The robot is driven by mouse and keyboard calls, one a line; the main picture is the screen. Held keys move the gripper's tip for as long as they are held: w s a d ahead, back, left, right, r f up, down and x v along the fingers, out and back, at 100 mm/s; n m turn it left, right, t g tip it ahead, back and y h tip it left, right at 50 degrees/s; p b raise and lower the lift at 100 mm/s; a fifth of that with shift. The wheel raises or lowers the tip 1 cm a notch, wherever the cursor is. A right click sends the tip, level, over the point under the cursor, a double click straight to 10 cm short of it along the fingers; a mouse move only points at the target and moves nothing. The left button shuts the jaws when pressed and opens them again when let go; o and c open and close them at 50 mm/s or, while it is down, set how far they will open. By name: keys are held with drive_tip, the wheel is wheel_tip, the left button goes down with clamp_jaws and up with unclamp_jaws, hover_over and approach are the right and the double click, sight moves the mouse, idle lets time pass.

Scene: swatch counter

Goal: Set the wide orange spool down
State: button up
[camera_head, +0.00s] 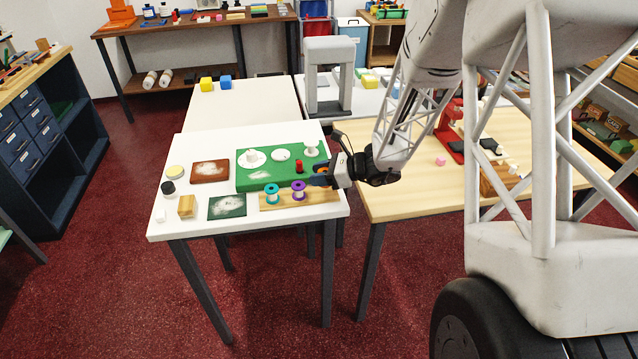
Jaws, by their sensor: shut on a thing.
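My gripper (317,179) reaches in from the right, over the right end of the wooden board on the white table. Its dark fingers are shut. A small orange patch (321,168) shows at the fingers; it fits the wide orange spool, which is mostly hidden by the gripper. I cannot tell whether the spool touches the board or hangs above it. The pale wooden board (284,205) lies along the table's front edge. A teal spool (272,194) and a purple spool (299,191) stand on it, the purple one close left of my fingers.
Behind the board lies a green board (258,179) with white discs and a red piece (299,167). A dark green swatch (227,206), a wooden block (186,207) and a brown swatch (210,171) lie to the left. A grey arch (329,75) stands behind.

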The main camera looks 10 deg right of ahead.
drive_tip(key=shift+f, duration=0.1)
idle(0.3)
drive_tip(key=shift+f, duration=1.65)
drive_tip(key=shift+f, duration=0.1)
drive_tip(key=o, duration=0.6)
drive_tip(key=shift+v, duration=6)
